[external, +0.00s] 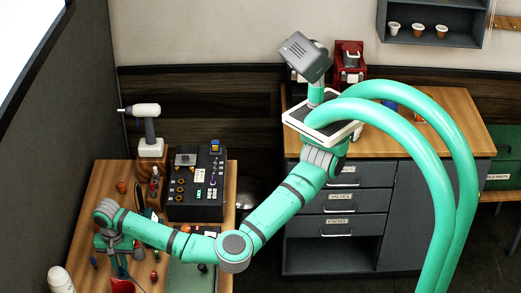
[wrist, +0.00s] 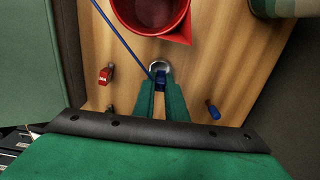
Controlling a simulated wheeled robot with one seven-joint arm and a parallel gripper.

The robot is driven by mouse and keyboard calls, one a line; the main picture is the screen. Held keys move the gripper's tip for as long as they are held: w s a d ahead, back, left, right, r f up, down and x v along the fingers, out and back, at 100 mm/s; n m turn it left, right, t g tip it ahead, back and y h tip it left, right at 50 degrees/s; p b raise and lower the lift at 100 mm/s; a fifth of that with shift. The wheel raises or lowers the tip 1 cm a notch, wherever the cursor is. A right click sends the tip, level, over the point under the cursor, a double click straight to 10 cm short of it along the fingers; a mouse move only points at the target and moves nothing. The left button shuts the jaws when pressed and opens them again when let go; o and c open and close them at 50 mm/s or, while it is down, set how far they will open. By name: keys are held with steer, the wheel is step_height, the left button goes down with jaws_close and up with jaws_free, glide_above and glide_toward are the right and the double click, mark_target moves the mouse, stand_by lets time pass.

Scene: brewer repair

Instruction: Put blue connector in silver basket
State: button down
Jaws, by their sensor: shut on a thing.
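My gripper (wrist: 160,92) points down over the wooden table, its green fingers shut on a small blue connector (wrist: 160,77). A small round silver rim (wrist: 160,65) shows just beyond the fingertips, directly behind the blue connector. It may be the silver basket. Whether the connector is inside it or above it I cannot tell. In the external view my gripper (external: 116,264) is low over the left table, and the held connector is too small to make out there.
A red cup (wrist: 150,15) stands just beyond the fingertips. A thin blue rod (wrist: 120,37) lies left of the fingers. A red piece (wrist: 105,75) is at left and another blue piece (wrist: 213,112) at right. A black control box (external: 198,185) stands farther back.

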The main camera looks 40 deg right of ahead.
steer(key=shift+f, duration=0.6)
steer(key=c, duration=1.7)
jaws_free()
steer(key=shift+r, duration=3.55)
steer(key=shift+w, duration=0.1)
